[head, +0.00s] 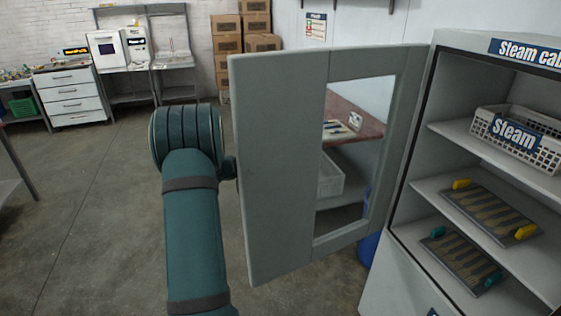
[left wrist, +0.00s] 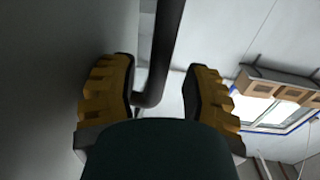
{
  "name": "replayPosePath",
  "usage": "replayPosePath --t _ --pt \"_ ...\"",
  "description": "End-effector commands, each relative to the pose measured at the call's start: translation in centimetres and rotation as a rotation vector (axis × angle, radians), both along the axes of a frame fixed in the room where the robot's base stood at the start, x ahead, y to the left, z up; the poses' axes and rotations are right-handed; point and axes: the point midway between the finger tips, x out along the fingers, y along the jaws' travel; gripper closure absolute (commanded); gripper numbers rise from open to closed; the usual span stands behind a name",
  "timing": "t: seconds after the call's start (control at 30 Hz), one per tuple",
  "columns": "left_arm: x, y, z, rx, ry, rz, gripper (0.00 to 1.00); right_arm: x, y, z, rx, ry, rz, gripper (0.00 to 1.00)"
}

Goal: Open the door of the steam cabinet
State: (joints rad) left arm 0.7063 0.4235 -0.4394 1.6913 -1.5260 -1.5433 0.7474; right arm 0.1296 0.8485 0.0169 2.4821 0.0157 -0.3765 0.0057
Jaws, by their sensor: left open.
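The steam cabinet (head: 455,45) stands at the right of the head view. Its grey door (head: 280,160), with a window, is swung wide open toward the left. My left arm is beside the door's left edge, and the gripper is mostly hidden there. In the left wrist view my left gripper (left wrist: 162,85) is open. Its yellow-padded fingers stand on either side of a dark bar handle (left wrist: 167,45), next to a grey surface that looks like the door (left wrist: 40,80). Whether the fingers touch the handle is unclear. My right gripper is not in view.
Inside the cabinet are a white basket (head: 545,155) labelled Steam and two racks (head: 490,213) with coloured grips. A brown-topped table (head: 350,105) shows through the door window. Cardboard boxes (head: 227,45) and a drawer unit (head: 70,95) stand behind.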

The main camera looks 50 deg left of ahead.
Motion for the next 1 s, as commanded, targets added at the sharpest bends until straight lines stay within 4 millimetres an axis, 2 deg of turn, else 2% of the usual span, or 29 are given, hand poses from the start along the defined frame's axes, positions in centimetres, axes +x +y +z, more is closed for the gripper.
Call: replayPosePath --t 0.23,0.37,0.8,1.0 --pt "0.0 -0.1 0.1 0.0 -0.002 -0.004 0.52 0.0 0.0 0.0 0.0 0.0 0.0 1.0" --pt "-1.0 0.4 0.1 0.0 -0.001 -0.002 0.52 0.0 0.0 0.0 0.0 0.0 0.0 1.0" --pt "-8.6 4.1 0.0 0.001 0.0 0.002 0.52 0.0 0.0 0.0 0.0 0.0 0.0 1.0" --pt "-10.5 4.9 0.0 0.0 -0.001 0.0 0.52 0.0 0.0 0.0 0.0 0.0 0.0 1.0"
